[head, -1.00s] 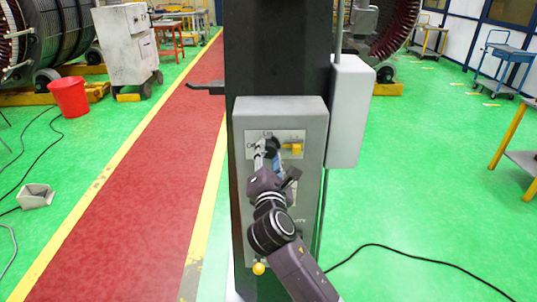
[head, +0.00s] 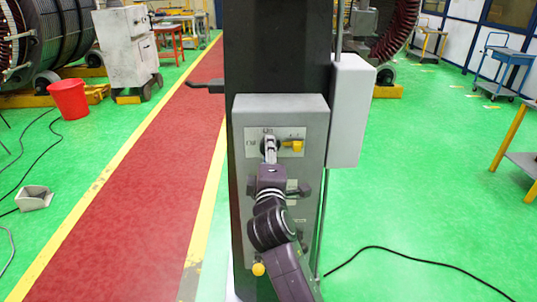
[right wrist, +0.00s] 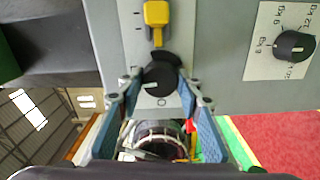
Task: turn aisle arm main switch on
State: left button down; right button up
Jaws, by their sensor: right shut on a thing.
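A grey control box (head: 240,190) is mounted on a dark column. My right gripper (head: 269,148) reaches up from below and is shut on this knob. In the right wrist view its two blue-padded fingers (right wrist: 161,94) lie on either side of the knob. The fingers hide most of the knob in the head view. My left gripper is not in view.
A yellow lever (head: 297,147) sits right of the knob; it also shows in the right wrist view (right wrist: 156,18). Another black knob (right wrist: 295,46) has kg markings. A yellow ball (head: 258,269) is low on the box. A light box (head: 350,110) stands right.

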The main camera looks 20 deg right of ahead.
jog(key=shift+m, duration=0.6)
jog(key=o, duration=1.2)
jog(key=shift+c, duration=0.2)
